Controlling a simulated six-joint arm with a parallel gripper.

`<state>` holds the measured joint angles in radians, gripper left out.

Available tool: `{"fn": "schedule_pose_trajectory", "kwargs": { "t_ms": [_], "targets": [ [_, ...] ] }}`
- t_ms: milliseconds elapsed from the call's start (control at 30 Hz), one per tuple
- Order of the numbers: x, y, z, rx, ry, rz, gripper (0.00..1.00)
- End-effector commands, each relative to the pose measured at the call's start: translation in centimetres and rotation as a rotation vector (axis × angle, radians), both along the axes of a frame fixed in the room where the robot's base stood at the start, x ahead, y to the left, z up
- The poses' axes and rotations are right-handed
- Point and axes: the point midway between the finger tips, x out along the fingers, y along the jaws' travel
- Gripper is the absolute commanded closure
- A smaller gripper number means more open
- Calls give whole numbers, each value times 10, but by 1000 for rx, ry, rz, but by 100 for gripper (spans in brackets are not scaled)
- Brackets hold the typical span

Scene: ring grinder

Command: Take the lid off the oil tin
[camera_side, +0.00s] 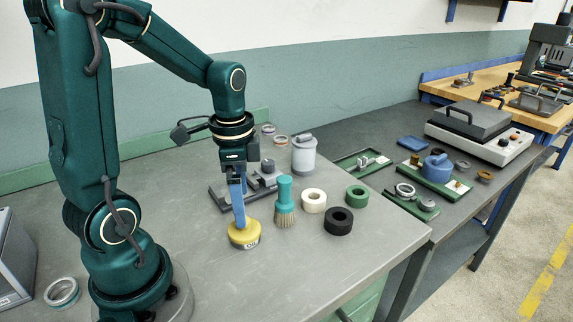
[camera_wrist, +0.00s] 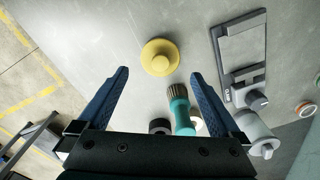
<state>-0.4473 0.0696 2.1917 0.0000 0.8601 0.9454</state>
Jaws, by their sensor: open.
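The oil tin (camera_side: 245,242) is a short round yellow tin with a label, upright on the grey bench. Its yellow lid (camera_wrist: 160,57) appears to be on it, seen from above in the wrist view as a disc with a smaller round knob in the middle. My gripper (camera_side: 240,226) points down over the tin in the side view, and its blue fingers hide part of the top. In the wrist view my gripper (camera_wrist: 160,73) is open and empty, its fingertips wide apart. The lid shows beyond the fingertips, roughly centred between them. I cannot tell the exact height gap.
A teal-handled brush (camera_side: 284,200) stands close right of the tin. White (camera_side: 314,201), black (camera_side: 338,221) and green (camera_side: 357,196) rolls lie further right. A grey fixture (camera_wrist: 240,60) and a pale canister (camera_side: 304,157) are behind. The bench in front of the tin is clear.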

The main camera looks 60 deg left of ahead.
Motion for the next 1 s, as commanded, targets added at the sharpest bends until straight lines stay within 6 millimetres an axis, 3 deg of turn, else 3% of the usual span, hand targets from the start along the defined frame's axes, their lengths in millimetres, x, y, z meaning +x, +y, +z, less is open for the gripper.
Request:
{"fn": "schedule_pose_trajectory", "kwargs": {
  "t_ms": [500, 867, 900, 1000],
  "targets": [
    [-4, 4, -49, -10, 23, 27, 0],
    [-4, 4, -55, -7, 18, 27, 0],
    [-4, 4, -55, -7, 18, 27, 8],
    [-3, 4, -55, -7, 18, 27, 46]
  ]
}}
